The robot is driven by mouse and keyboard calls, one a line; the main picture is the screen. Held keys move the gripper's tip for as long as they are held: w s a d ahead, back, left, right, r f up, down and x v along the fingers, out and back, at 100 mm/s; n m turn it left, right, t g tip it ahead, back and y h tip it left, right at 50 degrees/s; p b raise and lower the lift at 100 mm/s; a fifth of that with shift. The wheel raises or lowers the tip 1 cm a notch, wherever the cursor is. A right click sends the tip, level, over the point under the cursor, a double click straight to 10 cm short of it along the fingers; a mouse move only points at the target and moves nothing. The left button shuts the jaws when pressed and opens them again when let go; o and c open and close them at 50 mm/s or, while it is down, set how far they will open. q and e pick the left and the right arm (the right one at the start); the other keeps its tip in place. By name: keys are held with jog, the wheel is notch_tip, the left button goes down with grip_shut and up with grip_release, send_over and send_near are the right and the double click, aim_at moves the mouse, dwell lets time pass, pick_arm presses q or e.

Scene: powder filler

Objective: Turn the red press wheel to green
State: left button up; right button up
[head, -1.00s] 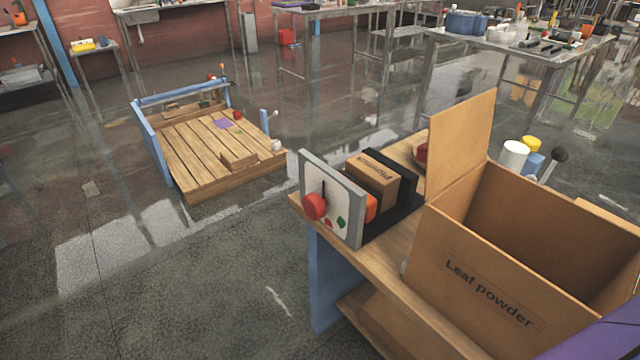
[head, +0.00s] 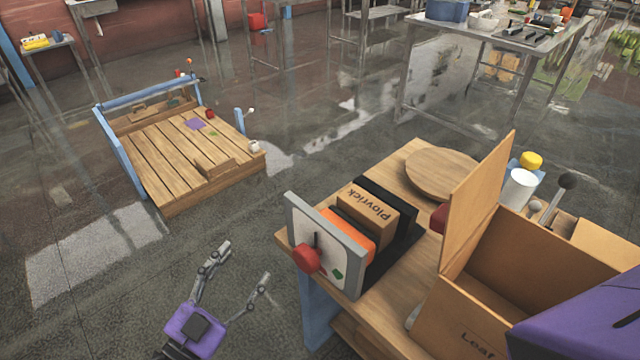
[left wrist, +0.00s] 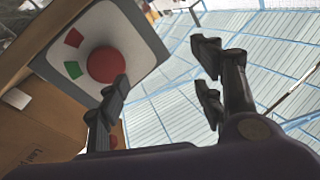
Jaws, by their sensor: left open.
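The red press wheel (head: 306,258) sticks out from the white face of a grey-framed panel (head: 357,282) on the wooden bench. A dark pointer and a green mark (head: 337,274) show on this face. In the left wrist view the wheel (left wrist: 104,64) is round, with a red mark (left wrist: 73,38) and a green mark (left wrist: 72,70) beside it. My left gripper (head: 244,262) is open and empty, lower left of the panel and apart from the wheel. In the left wrist view one finger overlaps the wheel's lower edge. A purple part at the right edge looks like my right arm; no fingers show.
A box marked Plovrick (head: 368,212) and an orange part (head: 350,234) sit behind the panel. An open cardboard box (head: 470,318) stands to the right on the bench (head: 385,318). A low wooden platform (head: 170,160) lies at left. Open floor surrounds my left gripper.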

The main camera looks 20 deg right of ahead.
aim_at(302, 264)
pick_arm(q)
jog(key=d+g, duration=0.2)
jog(key=d, duration=0.1)
jog(key=s+d+f+m+g+h, duration=0.1)
jog(key=d+g, duration=0.1)
jog(key=d, duration=0.1)
jog(key=s+d+f+m+g, duration=0.1)
jog(key=d, duration=0.3)
jog(key=shift+f+g+h, duration=0.2)
jog(key=shift+g+h, duration=0.1)
jog(key=shift+g, duration=0.1)
jog(key=shift+w+d, duration=0.25)
jog(key=shift+d, duration=0.45)
jog(key=shift+c, duration=0.9)
jog(key=c, duration=0.9)
jog(key=shift+c, duration=0.2)
pick_arm(e)
jog(key=shift+s+d+r, duration=0.1)
jog(key=shift+s+r, duration=0.1)
jog(key=shift+s, duration=0.15)
